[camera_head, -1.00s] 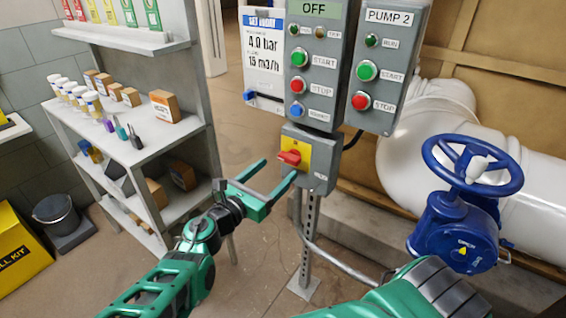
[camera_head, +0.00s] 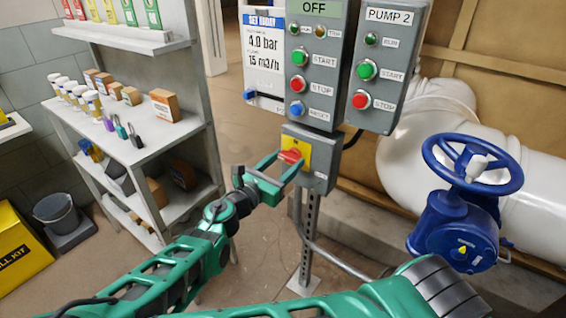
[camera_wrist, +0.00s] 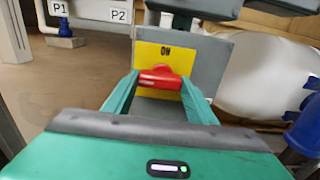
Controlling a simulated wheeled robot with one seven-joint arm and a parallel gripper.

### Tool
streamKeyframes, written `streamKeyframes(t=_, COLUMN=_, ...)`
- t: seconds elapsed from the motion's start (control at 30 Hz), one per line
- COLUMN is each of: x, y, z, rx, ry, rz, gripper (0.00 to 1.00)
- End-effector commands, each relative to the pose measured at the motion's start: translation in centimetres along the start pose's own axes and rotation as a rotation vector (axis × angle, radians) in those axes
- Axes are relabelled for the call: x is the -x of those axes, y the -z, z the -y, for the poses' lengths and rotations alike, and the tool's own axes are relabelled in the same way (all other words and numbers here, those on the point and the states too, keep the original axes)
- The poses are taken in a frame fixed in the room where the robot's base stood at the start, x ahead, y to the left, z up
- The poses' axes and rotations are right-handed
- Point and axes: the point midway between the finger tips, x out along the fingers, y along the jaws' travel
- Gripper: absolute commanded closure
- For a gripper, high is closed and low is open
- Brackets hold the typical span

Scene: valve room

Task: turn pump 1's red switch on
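The red switch (camera_head: 290,156) sits on a yellow plate on the front of a small grey box (camera_head: 318,182) under the control panel. In the wrist view the red handle (camera_wrist: 160,77) lies crosswise, with lettering above it on the yellow plate (camera_wrist: 186,55). My gripper (camera_head: 290,158) is at the switch, its fingers open on either side of the handle; the wrist view also shows my gripper (camera_wrist: 160,84) straddling it. I cannot tell whether either finger touches it. The panel's display (camera_head: 314,8) reads OFF.
The pump 2 panel (camera_head: 385,70) hangs to the right. A blue valve wheel (camera_head: 472,165) and white pipe (camera_head: 515,185) stand further right. A shelf unit (camera_head: 150,150) with bottles and boxes is on the left. A metal post (camera_head: 308,240) carries the switch box.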

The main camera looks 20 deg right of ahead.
Motion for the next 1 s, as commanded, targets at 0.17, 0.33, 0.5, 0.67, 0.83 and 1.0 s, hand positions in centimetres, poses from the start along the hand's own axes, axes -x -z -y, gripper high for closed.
streamKeyframes(t=0.17, x=0.05, y=-0.01, z=-0.13, rx=-0.012, ry=-0.003, rz=0.000, gripper=0.71)
streamKeyframes(t=0.33, x=0.04, y=-0.01, z=-0.15, rx=-0.065, ry=-0.003, rz=-0.002, gripper=0.71)
streamKeyframes(t=0.5, x=0.08, y=-0.05, z=-0.20, rx=-0.171, ry=-0.004, rz=-0.002, gripper=0.71)
streamKeyframes(t=0.67, x=0.13, y=-0.07, z=-0.23, rx=-0.310, ry=-0.004, rz=-0.003, gripper=0.71)
streamKeyframes(t=0.83, x=0.20, y=-0.13, z=-0.28, rx=-0.473, ry=-0.005, rz=-0.004, gripper=0.71)
streamKeyframes(t=1.0, x=0.21, y=-0.18, z=-0.26, rx=-0.635, ry=-0.005, rz=-0.004, gripper=0.71)
